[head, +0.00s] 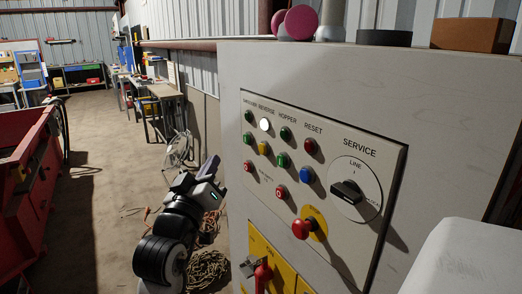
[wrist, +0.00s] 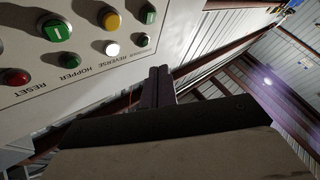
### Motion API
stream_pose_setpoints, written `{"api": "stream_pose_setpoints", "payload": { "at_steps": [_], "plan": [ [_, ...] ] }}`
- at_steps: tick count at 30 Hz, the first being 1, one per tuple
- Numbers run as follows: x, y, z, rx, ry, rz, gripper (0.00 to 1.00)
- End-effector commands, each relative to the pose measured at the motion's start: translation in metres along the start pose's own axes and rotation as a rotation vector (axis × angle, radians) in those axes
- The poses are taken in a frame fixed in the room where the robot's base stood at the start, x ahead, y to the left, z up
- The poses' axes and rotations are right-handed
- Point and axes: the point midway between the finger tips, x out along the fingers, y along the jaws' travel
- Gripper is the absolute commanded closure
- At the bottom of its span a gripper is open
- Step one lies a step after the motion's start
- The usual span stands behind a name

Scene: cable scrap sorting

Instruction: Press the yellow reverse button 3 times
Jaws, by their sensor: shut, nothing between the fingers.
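The yellow button (head: 263,148) sits in the REVERSE column of the grey control panel (head: 330,131), under a white lamp (head: 265,124) that glows bright. In the wrist view the yellow button (wrist: 110,20) and the lit white lamp (wrist: 112,48) show at upper left. My gripper (head: 212,164) is left of the panel in the head view, apart from it. In the wrist view my gripper (wrist: 158,72) has its two dark fingers together and empty, to the right of and below the yellow button.
Close around it are green buttons (head: 283,159), a blue button (head: 306,175) and red buttons (head: 281,192). A red mushroom knob (head: 302,228) and a rotary switch (head: 347,192) stick out. Cables (head: 208,268) lie on the floor. A red container (head: 25,170) stands at left.

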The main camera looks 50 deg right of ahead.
Motion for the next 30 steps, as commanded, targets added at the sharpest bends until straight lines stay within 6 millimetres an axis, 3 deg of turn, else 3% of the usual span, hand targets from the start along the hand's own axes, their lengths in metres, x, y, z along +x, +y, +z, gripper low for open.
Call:
{"api": "stream_pose_setpoints", "payload": {
  "at_steps": [5,21,30],
  "plan": [
    [0.006,0.005,0.004,-0.002,-0.002,0.001,1.00],
    [0.054,0.039,0.038,-0.002,-0.002,0.000,1.00],
    [0.061,0.045,0.045,0.000,0.000,0.000,1.00]
  ]
}}
